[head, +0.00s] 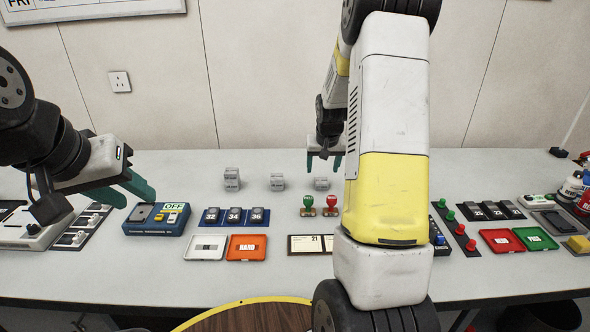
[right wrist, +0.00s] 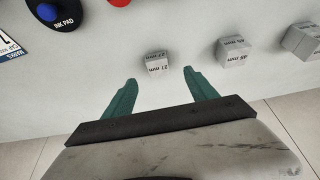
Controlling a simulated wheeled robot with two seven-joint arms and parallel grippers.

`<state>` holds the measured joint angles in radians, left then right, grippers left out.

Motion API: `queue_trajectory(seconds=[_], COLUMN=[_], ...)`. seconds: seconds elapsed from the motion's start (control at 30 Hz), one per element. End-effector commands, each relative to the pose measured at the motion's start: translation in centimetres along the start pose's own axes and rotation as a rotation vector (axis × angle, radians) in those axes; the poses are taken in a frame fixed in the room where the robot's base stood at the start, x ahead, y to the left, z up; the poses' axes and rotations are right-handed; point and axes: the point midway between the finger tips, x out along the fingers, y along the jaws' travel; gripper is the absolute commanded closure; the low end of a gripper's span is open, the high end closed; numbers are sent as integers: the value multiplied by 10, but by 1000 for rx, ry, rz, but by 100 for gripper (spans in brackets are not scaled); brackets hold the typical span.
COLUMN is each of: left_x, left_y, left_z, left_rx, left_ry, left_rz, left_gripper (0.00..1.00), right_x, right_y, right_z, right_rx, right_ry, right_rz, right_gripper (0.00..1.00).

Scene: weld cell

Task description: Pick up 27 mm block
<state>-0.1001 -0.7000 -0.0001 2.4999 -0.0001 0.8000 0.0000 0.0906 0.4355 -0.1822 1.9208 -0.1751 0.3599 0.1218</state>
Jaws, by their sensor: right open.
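The 27 mm block (head: 321,184) is a small grey cube standing on the table, the rightmost of three grey blocks in the head view. In the right wrist view the block (right wrist: 157,65) shows its "27 mm" marking. My right gripper (head: 324,166) is open and empty, just behind and above the block. In the right wrist view its two green fingers (right wrist: 160,78) are spread, with the block just past the tips and roughly centred between them. My left gripper (head: 134,194) is empty at the left, with its green fingers apart above the table.
A middle-sized block (head: 277,182) and a larger block (head: 232,179) stand to the left. Green and red stamps (head: 331,205) stand in front of the 27 mm block. The table behind the blocks is clear.

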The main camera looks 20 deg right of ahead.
Motion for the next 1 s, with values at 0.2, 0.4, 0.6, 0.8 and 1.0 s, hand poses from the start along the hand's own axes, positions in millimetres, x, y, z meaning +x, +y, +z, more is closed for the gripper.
queue_trajectory(seconds=[0.2, 0.4, 0.6, 0.8, 1.0], left_x=[0, 0, 0, 0, 0], left_y=[0, 0, 0, 0, 0], left_z=[0, 0, 0, 0, 0], left_rx=[0, 0, 0, 0, 0], left_ry=[0, 0, 0, 0, 0], left_rz=[0, 0, 0, 0, 0], left_gripper=[64, 64, 64, 64, 64], right_x=[23, 46, 76, 87, 87], right_y=[4, 6, 10, 10, 9], right_z=[0, 0, 0, -1, 0], right_rx=[1, 1, 0, 0, 0], right_ry=[-5, -5, -6, -2, -2], right_rz=[8, 7, 6, 6, 6], right_gripper=[34, 34, 34, 34, 40])
